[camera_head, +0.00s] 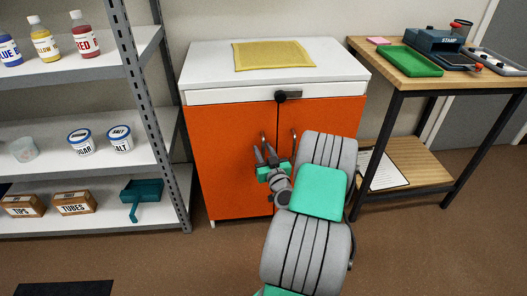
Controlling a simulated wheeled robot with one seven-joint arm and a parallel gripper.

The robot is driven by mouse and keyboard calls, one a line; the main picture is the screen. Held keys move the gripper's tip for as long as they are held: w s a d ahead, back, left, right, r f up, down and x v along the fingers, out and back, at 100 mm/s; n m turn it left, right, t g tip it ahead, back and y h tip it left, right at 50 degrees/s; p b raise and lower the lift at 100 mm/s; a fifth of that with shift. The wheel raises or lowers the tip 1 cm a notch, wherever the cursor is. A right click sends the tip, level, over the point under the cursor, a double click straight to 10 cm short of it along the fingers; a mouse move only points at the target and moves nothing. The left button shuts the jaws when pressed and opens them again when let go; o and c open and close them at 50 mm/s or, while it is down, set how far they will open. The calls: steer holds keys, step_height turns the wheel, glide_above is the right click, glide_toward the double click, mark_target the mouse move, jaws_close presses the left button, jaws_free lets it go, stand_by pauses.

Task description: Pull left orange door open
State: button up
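The left orange door (222,150) is on the front of a white-topped cabinet and looks closed, flush with the right orange door (340,118). Its thin vertical metal handle (263,137) is near the middle seam; its lower part is hidden by my gripper. My gripper (264,152) is in front of the left door, at the lower end of this handle. Its two fingers look apart, with a gap between them. I cannot tell whether they touch the handle.
The right door's handle (293,137) is close beside my gripper. A black latch (288,95) sits on the white strip above the doors. A grey shelf rack (150,120) stands left, a wooden table (400,80) right. Brown floor (190,265) is clear in front.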

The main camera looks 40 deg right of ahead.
steer(key=shift+c, duration=0.5)
jaws_close()
stand_by(0.8)
